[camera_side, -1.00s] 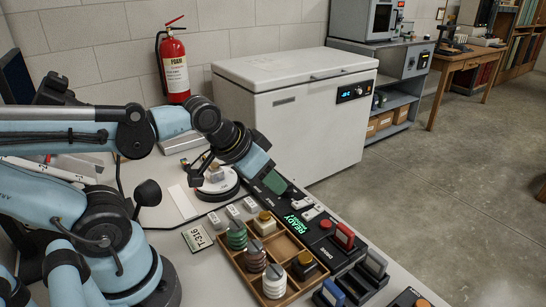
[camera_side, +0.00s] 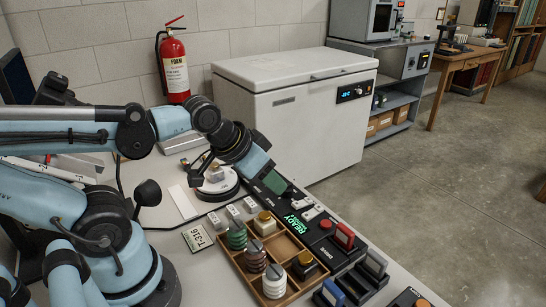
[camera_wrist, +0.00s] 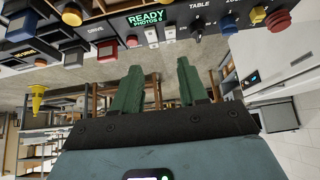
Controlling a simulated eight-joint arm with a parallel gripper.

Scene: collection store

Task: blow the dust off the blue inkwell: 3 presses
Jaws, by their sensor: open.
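My gripper (camera_side: 275,184) hangs over the black control strip at the middle of the side view. Its two dark green fingers stand apart with nothing between them in the wrist view (camera_wrist: 156,88). A round white turntable (camera_side: 222,188) stands left of my gripper, with a small object on it partly behind a dark part. I cannot tell whether that object is the blue inkwell. I make out no clearly blue inkwell in either view. The black panel has a lit green READY sign (camera_side: 298,223), which reads READY PHOTOS 0 in the wrist view (camera_wrist: 151,18).
A T-316 card (camera_side: 198,238) lies left of the tray. A white chest freezer (camera_side: 290,130) stands behind.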

